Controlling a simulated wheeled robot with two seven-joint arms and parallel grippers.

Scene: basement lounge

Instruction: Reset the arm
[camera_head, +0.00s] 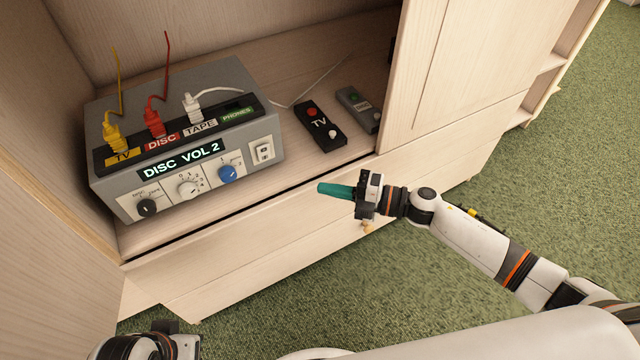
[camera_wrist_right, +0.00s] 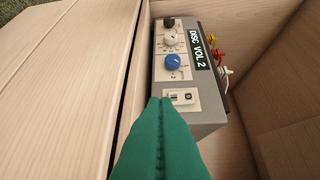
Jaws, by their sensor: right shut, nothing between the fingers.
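My right gripper (camera_head: 322,188) has green fingers that are shut and empty. It hangs in front of the cabinet shelf edge, to the right of the grey audio box (camera_head: 190,150). In the right wrist view the shut green fingers (camera_wrist_right: 162,100) point toward the box (camera_wrist_right: 202,120), in line with its white rocker switch; I cannot tell the gap. The box display reads "DISC VOL 2". My left arm shows only as a piece at the bottom left (camera_head: 150,345); its fingers are out of view.
Yellow, red and white plugs labelled TV, DISC and TAPE stand in the box top. A black TV remote (camera_head: 320,125) and a grey remote (camera_head: 358,108) lie on the shelf. A cabinet door panel (camera_head: 475,75) stands at right. Green carpet (camera_head: 400,280) is clear in front.

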